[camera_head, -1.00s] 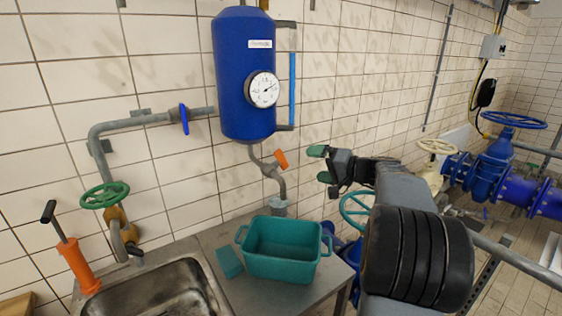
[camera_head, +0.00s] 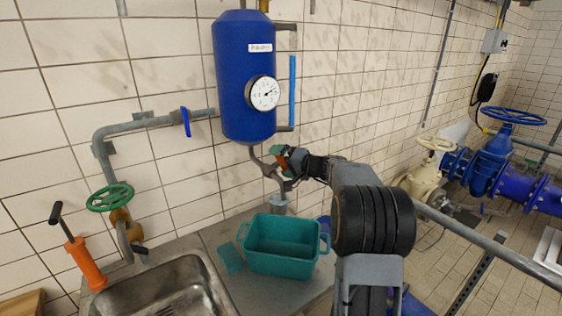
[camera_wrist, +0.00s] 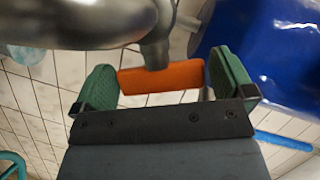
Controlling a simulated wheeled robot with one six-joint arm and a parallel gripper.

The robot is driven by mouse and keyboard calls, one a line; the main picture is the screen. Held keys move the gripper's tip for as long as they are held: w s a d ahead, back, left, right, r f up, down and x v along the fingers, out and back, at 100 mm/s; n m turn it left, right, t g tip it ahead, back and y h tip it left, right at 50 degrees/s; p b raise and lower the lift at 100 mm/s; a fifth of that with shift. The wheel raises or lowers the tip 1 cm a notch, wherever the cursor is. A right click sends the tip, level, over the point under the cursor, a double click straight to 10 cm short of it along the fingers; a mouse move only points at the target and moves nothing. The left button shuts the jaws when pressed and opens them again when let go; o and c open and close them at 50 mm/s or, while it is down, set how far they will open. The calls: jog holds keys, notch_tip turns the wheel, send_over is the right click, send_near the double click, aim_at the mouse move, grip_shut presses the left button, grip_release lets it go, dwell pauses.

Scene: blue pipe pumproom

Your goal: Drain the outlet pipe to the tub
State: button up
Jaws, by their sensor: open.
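The blue tank (camera_head: 244,80) with a white gauge (camera_head: 263,93) hangs on the tiled wall. Its grey outlet pipe (camera_head: 256,156) runs down from the tank's bottom to a fitting (camera_head: 279,199) behind the teal tub (camera_head: 281,262). The tub stands on the metal counter and looks empty. My gripper (camera_head: 284,161) is at the orange valve handle on this pipe. In the wrist view the orange handle (camera_wrist: 160,77) lies crosswise between the green fingertips of my open gripper (camera_wrist: 164,84), with a small gap showing on each side. In the head view my gripper partly hides the handle.
A steel sink (camera_head: 165,290) is at the lower left, with an orange hand pump (camera_head: 85,263) beside it. A green valve wheel (camera_head: 110,197) and a blue lever (camera_head: 186,122) sit on the left pipe. A teal sponge-like block (camera_head: 230,259) lies left of the tub.

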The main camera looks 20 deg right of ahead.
jog(key=shift+c, duration=0.2)
jog(key=c, duration=0.7)
jog(key=shift+f+b, duration=0.35)
jog(key=shift+b, duration=0.6)
jog(key=y+b, duration=0.1)
jog(key=b, duration=0.2)
jog(key=shift+f+n+b, duration=0.2)
jog(key=shift+n+b, duration=0.2)
jog(key=n+y+b, duration=0.1)
jog(key=b, duration=0.3)
jog(key=shift+t+b, duration=0.3)
jog(key=shift+b, duration=0.1)
jog(key=r+y+b, duration=0.1)
jog(key=b, duration=0.1)
jog(key=shift+n+b, duration=0.3)
jog(key=shift+n, duration=0.1)
jog(key=o, duration=0.7)
